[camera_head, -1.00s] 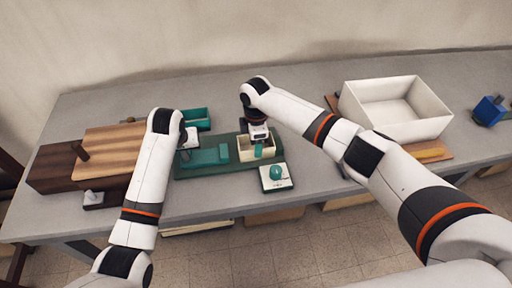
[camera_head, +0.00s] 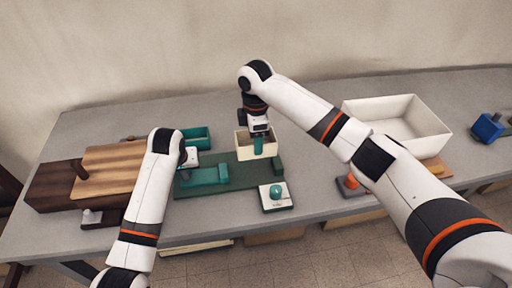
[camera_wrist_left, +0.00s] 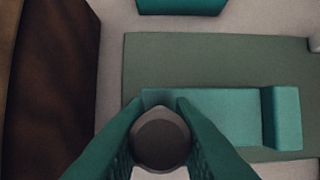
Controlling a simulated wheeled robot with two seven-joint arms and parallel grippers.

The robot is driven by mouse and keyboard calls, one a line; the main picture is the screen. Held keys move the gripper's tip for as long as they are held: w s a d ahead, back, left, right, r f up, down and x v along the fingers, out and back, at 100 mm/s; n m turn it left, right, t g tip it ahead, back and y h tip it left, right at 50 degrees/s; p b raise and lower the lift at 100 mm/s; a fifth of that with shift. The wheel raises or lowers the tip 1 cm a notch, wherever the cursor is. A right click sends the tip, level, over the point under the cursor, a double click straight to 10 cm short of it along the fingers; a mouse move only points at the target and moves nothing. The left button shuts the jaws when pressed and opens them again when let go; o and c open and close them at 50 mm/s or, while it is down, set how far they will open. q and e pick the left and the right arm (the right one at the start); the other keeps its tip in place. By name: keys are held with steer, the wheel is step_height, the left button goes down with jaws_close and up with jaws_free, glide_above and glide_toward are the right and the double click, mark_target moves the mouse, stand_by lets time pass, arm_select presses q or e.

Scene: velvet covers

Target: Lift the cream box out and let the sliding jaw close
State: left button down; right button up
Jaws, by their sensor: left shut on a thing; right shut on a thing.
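The cream box (camera_head: 242,145) is in the head view, raised above the green base (camera_head: 240,178). My right gripper (camera_head: 259,147) is shut on the cream box from above. The teal sliding jaw (camera_head: 205,178) lies on the left part of the base, with an open gap between it and the block (camera_head: 277,164) at the base's right end. My left gripper (camera_wrist_left: 160,138) is shut on a round grey knob (camera_wrist_left: 160,142) at the jaw's left end. In the left wrist view the jaw (camera_wrist_left: 220,112) reaches right from the fingers. In the head view this grip is partly hidden by my left arm.
A white pad with a teal dome (camera_head: 276,197) stands in front of the base. A teal tray (camera_head: 199,137) is behind it. A brown wooden box (camera_head: 55,188) with a lighter board is at the left. A large white bin (camera_head: 430,140) and a blue block (camera_head: 487,127) are at the right.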

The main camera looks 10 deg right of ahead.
arm_select(q)
steer(key=shift+a, duration=0.15)
arm_select(e)
steer(key=shift+r, duration=2.45)
arm_select(q)
steer(key=shift+d+r+p, duration=0.1)
steer(key=shift+d+p, duration=0.35)
steer(key=shift+d, duration=1.9)
arm_select(e)
steer(key=shift+r, duration=0.65)
arm_select(q)
steer(key=c, duration=1)
jaws_free()
arm_select(e)
steer(key=shift+a, duration=0.1)
